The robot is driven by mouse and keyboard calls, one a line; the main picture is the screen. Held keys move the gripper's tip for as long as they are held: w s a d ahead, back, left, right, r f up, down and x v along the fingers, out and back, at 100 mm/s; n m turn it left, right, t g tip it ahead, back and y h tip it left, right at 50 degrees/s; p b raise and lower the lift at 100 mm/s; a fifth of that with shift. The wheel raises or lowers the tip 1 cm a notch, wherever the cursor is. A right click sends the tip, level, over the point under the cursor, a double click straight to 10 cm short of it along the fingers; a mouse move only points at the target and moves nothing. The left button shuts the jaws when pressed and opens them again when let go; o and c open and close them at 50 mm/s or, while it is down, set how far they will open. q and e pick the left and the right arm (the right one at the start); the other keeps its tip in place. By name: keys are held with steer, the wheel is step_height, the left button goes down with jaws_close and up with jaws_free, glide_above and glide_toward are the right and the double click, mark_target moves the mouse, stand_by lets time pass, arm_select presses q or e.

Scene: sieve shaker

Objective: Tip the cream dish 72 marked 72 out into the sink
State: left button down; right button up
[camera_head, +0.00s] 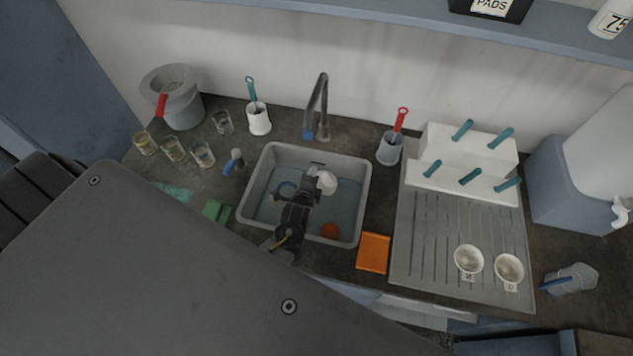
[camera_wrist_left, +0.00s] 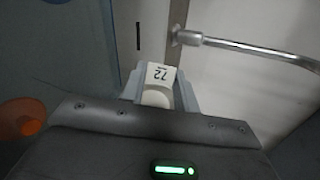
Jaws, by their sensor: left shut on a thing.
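The cream dish 72 (camera_head: 327,182) is held above the sink (camera_head: 366,190). Its label, reading 72, shows upside down on the dish in the left wrist view (camera_wrist_left: 160,76). My left gripper (camera_head: 315,180) is shut on the dish, and its fingers stand on either side of the label in the left wrist view. The dish looks tilted on its side in the head view; I cannot tell whether anything is in it. My right gripper is not in view.
The tap (camera_head: 318,105) stands behind the sink. An orange sponge (camera_head: 373,253) is right of the sink. Two other dishes (camera_head: 468,259) sit on the drainboard (camera_head: 425,235). Several glass beakers (camera_head: 174,149) stand at the left.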

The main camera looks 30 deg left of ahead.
arm_select(q)
steer(key=p, duration=0.2)
steer(key=r+p, duration=0.1)
steer(key=shift+w+r+g+p, duration=0.25)
steer(key=shift+g+p, duration=0.1)
steer(key=shift+g, duration=0.05)
steer(key=shift+w+f+m+g+b, duration=0.3)
steer(key=shift+f+g, duration=0.2)
steer(key=shift+f, duration=0.15)
steer(key=shift+w+f+g, duration=0.1)
steer(key=shift+f+g, duration=0.25)
steer(key=shift+g, duration=0.35)
steer(key=shift+d, duration=0.1)
